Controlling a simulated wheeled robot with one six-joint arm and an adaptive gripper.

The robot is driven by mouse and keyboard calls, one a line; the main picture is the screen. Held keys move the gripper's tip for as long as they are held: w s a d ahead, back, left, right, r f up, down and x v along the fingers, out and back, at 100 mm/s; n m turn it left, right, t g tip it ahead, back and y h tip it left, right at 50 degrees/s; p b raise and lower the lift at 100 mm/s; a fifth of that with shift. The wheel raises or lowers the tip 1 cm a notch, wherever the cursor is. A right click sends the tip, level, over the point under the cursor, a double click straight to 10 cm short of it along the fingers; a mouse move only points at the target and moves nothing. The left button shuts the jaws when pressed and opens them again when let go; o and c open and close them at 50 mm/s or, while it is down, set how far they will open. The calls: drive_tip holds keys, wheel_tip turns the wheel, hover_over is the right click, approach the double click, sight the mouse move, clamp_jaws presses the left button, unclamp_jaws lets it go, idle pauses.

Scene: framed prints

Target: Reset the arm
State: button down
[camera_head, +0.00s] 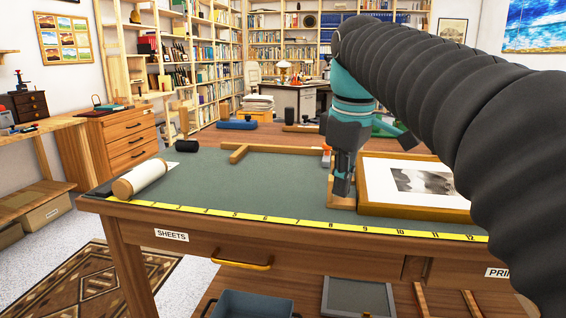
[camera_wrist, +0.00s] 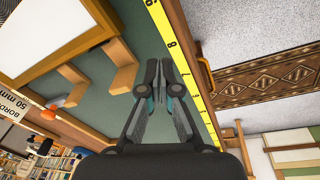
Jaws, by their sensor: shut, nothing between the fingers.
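My gripper (camera_head: 342,188) points down over the green mat of the table, just left of a framed print. In the wrist view my gripper (camera_wrist: 158,66) shows its two fingers close together with nothing between them. It hangs near the yellow ruler strip (camera_wrist: 172,38). My black ribbed arm reaches in from the right in the head view and hides part of the table's right side.
The framed print (camera_head: 385,186) lies right of my gripper. The mat's middle is clear. A drawer (camera_head: 215,249) labelled SHEETS is below.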

drive_tip(key=s+d+f+m+t, duration=0.2)
drive_tip(key=s+f+m, duration=0.3)
drive_tip(key=s+f, duration=0.3)
drive_tip(key=s+d+f+m+t, duration=0.1)
drive_tip(key=s+d+f+m, duration=0.2)
drive_tip(key=f, duration=1.1)
drive_tip(key=s+m, duration=0.3)
drive_tip(key=s, duration=0.3)
drive_tip(key=shift+d+t, duration=0.3)
drive_tip(key=shift+t, duration=0.1)
drive_tip(key=shift+s, duration=0.1)
